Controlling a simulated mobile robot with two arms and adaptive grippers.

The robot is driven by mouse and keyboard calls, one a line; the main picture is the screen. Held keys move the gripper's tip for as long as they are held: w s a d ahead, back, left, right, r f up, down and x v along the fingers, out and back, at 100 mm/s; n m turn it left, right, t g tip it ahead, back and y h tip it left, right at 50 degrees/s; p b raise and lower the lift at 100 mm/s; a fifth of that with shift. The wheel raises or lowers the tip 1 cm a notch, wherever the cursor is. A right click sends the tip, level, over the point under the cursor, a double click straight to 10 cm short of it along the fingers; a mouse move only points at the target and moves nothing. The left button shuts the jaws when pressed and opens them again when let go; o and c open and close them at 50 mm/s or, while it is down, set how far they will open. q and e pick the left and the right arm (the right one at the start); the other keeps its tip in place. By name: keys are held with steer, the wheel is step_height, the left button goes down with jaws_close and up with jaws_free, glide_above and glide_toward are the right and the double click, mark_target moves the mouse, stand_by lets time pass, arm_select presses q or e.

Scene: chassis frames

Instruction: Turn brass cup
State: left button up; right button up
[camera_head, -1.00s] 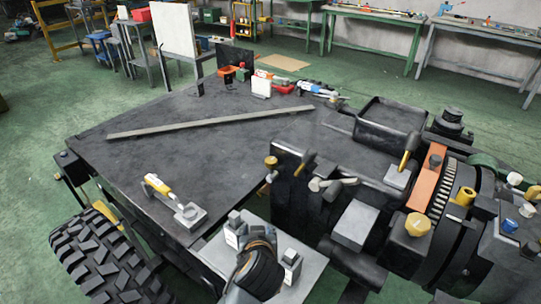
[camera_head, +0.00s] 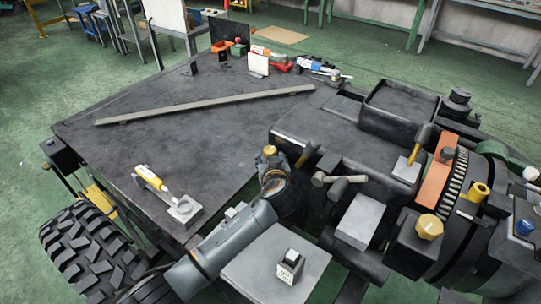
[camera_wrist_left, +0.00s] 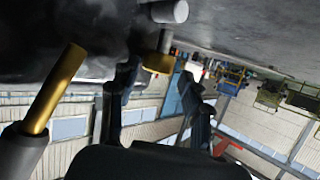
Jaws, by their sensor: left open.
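The brass cup (camera_head: 270,150) is a small brass-coloured piece at the near left corner of the dark machine block, beside the dark tabletop. It also shows in the left wrist view (camera_wrist_left: 158,63), on a grey stem. My left gripper (camera_wrist_left: 161,73) is open, with a dark finger on either side of the cup in that picture. Whether the fingers touch it, I cannot tell. In the head view my left arm reaches up from the lower left to the cup, and its wrist hides the fingers and the cup's lower part. My right gripper is in neither view.
A brass-handled lever (camera_head: 307,155) stands close right of the cup; a brass rod (camera_wrist_left: 56,90) fills the left of the wrist view. Grey cylindrical handles (camera_head: 340,184) and a grey block (camera_head: 360,221) lie further right.

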arm_select(q)
steer(key=shift+x, duration=1.2)
steer(key=shift+d, duration=0.1)
steer(key=c, duration=0.9)
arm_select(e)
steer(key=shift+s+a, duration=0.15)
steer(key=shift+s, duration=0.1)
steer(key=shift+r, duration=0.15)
